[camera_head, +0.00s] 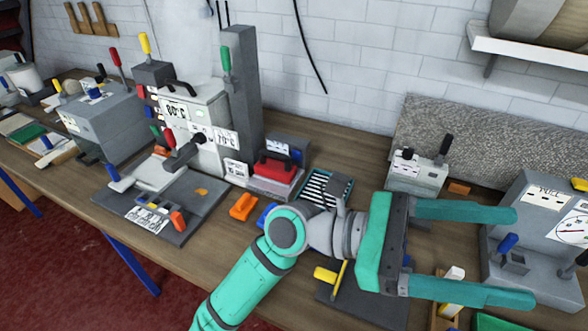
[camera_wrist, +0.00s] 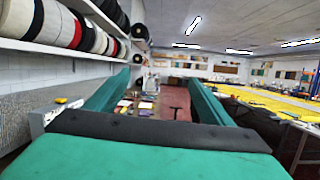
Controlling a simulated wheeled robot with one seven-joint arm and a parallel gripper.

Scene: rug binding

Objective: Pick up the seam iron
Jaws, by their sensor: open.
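A red block-shaped tool with a dark handle (camera_head: 276,168), which looks like the seam iron, sits on a pale box at the middle of the bench, in the head view. A dark rack with white slats (camera_head: 325,187) lies just right of it. My gripper (camera_head: 524,257) is open, with its two teal fingers pointing right, well to the right of the red tool and apart from it. In the wrist view my gripper (camera_wrist: 160,83) shows both fingers spread with nothing between them. I cannot make out the red tool in that view.
A tall grey column (camera_head: 241,95) and a white display box stand left of the red tool. An orange block (camera_head: 243,206) lies in front of it. A grey switch box (camera_head: 417,174) and a gauge box (camera_head: 540,232) stand to the right, near my fingers.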

